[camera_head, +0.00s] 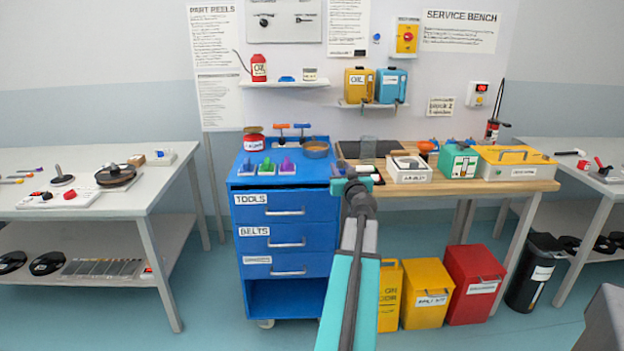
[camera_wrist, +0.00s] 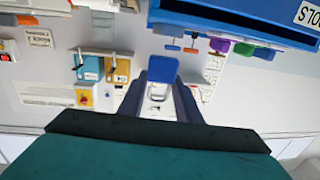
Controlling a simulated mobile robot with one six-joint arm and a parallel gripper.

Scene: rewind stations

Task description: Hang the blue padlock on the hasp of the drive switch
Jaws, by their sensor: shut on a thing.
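My gripper (camera_head: 355,186) is over the left end of the wooden bench in the head view. In the wrist view, my gripper (camera_wrist: 162,84) is shut on the blue padlock (camera_wrist: 162,68), with its pale shackle loop showing between the fingers. I cannot make out the padlock in the head view. A yellow switch box with a red knob (camera_head: 407,38), which looks like the drive switch, is on the wall above the bench; it also shows in the wrist view (camera_wrist: 84,97). My gripper is well apart from it. Its hasp is too small to make out.
A wall shelf (camera_head: 360,104) holds a yellow can (camera_head: 358,85) and a blue can (camera_head: 391,85) below the switch. A white box with a red part (camera_head: 478,94) is at right. The blue tool cart (camera_head: 283,220) stands left. Wall between is mostly free.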

